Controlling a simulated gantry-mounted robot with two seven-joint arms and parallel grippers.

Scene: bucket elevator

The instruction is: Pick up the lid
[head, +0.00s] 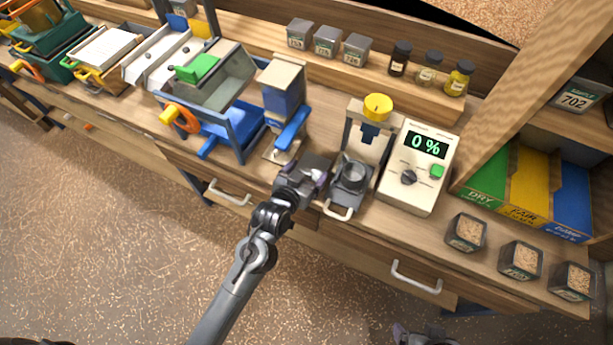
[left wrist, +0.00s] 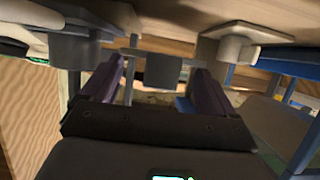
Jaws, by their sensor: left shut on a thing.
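My left gripper (head: 308,178) is at the front edge of the bench, between the blue-fronted dispenser (head: 284,95) and the grey cup (head: 354,174) of the small press. In the left wrist view its two dark purple fingers stand either side of a small grey block (left wrist: 178,70), which I take to be part of the lid. The fingers and wrist hide most of it. A dark flat piece (head: 318,160) shows just beyond the fingers in the head view. My right gripper (head: 425,335) shows only in part at the bottom edge, and its fingers are not clear.
A meter reading 0 % (head: 420,165) stands right of the press with its yellow knob (head: 378,106). A grey hopper with a green block (head: 197,68) is at the left. Jars and sample boxes line the back shelf (head: 380,75). Three grain boxes sit front right.

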